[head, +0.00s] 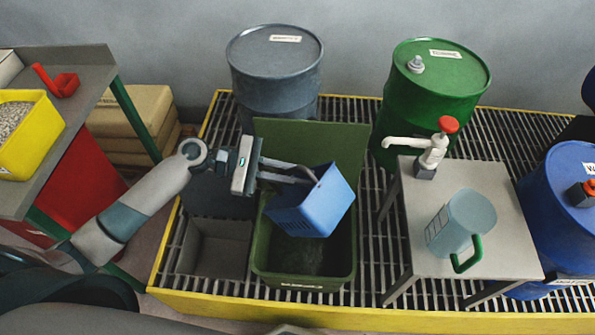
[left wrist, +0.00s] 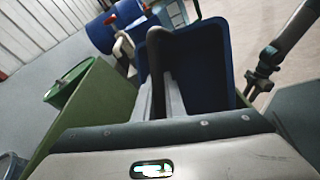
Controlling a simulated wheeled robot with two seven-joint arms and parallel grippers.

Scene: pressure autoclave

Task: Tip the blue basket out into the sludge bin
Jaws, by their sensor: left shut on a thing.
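The blue basket (head: 322,207) hangs tilted above the dark green sludge bin (head: 262,240), which stands open with its lid (head: 330,140) raised behind. My left gripper (head: 312,178) is shut on the basket near its upper edge. In the left wrist view the basket (left wrist: 213,65) is dark blue, ahead of and around the fingers. I cannot make out any contents in it. The bin's inside is dark, and its fill is unclear. My right gripper (left wrist: 260,82) seems to show as a dark shape in the left wrist view; its jaws are unclear.
A small table (head: 505,225) with a jug (head: 468,218) and a red-topped pump (head: 432,155) stands right of the bin. A grey bin (head: 215,248) stands left of it. Grey (head: 275,75) and green (head: 430,95) drums stand behind. A yellow tub (head: 25,140) is on the left shelf.

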